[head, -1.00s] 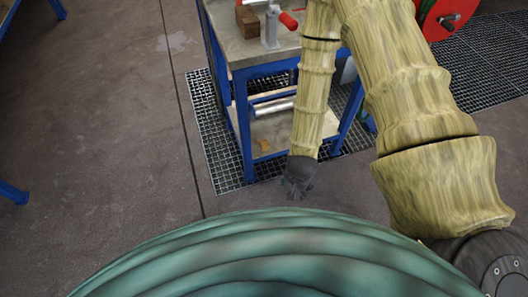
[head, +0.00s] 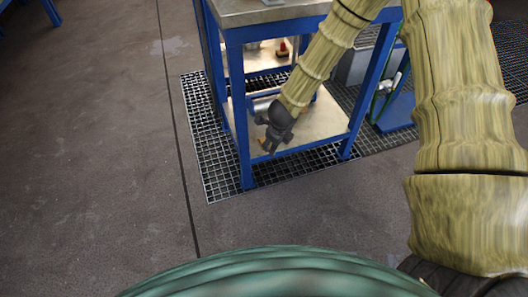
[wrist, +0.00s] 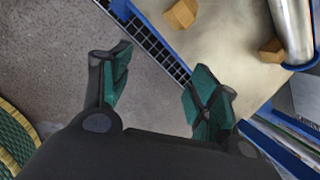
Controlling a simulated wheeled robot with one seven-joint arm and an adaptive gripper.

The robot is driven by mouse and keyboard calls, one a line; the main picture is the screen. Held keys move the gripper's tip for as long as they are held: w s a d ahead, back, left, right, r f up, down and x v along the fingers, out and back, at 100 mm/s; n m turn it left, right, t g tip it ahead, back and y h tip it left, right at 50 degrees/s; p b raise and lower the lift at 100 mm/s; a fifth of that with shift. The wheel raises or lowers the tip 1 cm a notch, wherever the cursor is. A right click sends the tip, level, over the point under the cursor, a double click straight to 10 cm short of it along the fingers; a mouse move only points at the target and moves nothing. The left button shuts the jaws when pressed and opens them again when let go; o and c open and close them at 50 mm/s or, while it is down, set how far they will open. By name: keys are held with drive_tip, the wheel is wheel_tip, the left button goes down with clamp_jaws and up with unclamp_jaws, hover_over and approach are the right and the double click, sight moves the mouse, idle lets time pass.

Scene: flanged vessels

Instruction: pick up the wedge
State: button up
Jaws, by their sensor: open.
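Two small tan wooden blocks lie on the lower shelf of the blue workbench; I cannot tell for sure which is the wedge. In the wrist view one block (wrist: 181,13) is at the top centre, near the shelf edge. The other block (wrist: 271,50) lies against a metal cylinder (wrist: 291,28). In the head view my gripper (head: 268,138) is at the shelf's front left and mostly hides a tan piece (head: 262,142). My gripper (wrist: 160,68) is open and empty in the wrist view, with both blocks beyond its fingertips.
The blue workbench (head: 240,120) has legs close beside my gripper and a tabletop above the shelf (head: 318,122). A floor grating (head: 215,170) lies under it. A grey box (head: 357,65) stands behind the right leg.

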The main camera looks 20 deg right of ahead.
sight(264, 139)
drive_tip(key=shift+w+a+f+m+t+y+b, duration=0.15)
drive_tip(key=shift+w+f+m+b, duration=0.85)
drive_tip(key=shift+w+b, duration=0.5)
drive_tip(key=shift+w+f+m+t+y+b, duration=0.1)
drive_tip(key=shift+w+f+m+t+b, duration=0.1)
drive_tip(key=shift+w+f+m+b, duration=1.05)
drive_tip(key=shift+w+a+f+m+t+y+b, duration=0.15)
drive_tip(key=shift+w+f+m+b, duration=0.6)
drive_tip(key=shift+w+b, duration=0.9)
drive_tip(key=shift+a+b+x, duration=0.15)
drive_tip(key=shift+b+x, duration=0.7)
drive_tip(key=shift+x, duration=0.45)
drive_tip(key=shift+a+b+x, duration=0.1)
drive_tip(key=shift+b+x, duration=0.75)
drive_tip(key=shift+x, duration=0.45)
drive_tip(key=shift+w+r, duration=0.1)
drive_tip(key=shift+w, duration=0.05)
drive_tip(key=c, duration=1.1)
